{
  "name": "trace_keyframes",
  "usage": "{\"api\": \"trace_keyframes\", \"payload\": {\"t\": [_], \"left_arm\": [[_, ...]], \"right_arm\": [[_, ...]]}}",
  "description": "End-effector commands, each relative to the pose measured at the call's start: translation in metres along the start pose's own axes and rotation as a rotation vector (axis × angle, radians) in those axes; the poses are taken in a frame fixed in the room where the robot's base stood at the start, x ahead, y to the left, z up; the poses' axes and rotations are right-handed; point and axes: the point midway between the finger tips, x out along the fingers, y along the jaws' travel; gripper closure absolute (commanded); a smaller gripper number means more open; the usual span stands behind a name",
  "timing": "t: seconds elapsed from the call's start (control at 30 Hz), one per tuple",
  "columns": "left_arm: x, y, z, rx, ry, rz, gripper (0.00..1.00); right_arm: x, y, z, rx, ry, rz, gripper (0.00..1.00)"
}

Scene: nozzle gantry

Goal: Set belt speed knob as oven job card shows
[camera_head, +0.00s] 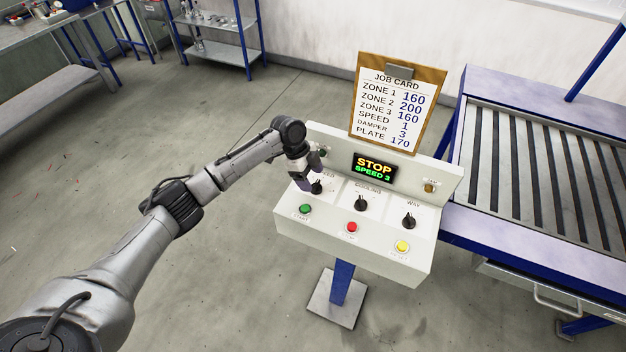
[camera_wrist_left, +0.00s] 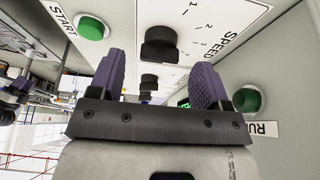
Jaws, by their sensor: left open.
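The job card (camera_head: 390,105) is on a clipboard above the panel; its speed line reads 1. The panel display (camera_head: 374,168) shows STOP and what looks like SPEED 3. The black speed knob (camera_head: 316,187) is at the panel's left, partly covered by my gripper; it also shows in the left wrist view (camera_wrist_left: 160,44), under the SPEED label and scale. My left gripper (camera_head: 311,169) is open at the speed knob. In the left wrist view its purple fingers (camera_wrist_left: 158,75) are apart, with the speed knob beyond them; contact cannot be told. My right gripper is out of view.
The cooling knob (camera_head: 361,203) and a third knob (camera_head: 408,221) sit to the right. Green start (camera_head: 305,209), red (camera_head: 352,227) and yellow (camera_head: 402,247) buttons line the front. A roller conveyor (camera_head: 540,165) stands right of the panel. The floor left is open.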

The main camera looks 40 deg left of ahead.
Motion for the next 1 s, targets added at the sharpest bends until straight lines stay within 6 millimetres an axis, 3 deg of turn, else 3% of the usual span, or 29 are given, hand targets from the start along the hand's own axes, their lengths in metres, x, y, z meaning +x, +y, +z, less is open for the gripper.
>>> {"api": "trace_keyframes", "payload": {"t": [0.2,0.6,1.0], "left_arm": [[0.017,0.000,0.000,-0.001,0.001,0.001,0.29],[0.021,0.000,0.000,-0.001,0.000,-0.001,0.29],[0.020,0.000,0.000,-0.001,0.000,0.000,0.67]], "right_arm": [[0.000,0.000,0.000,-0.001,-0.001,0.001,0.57],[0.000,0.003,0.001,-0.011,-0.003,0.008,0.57],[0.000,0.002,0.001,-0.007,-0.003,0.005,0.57]]}}
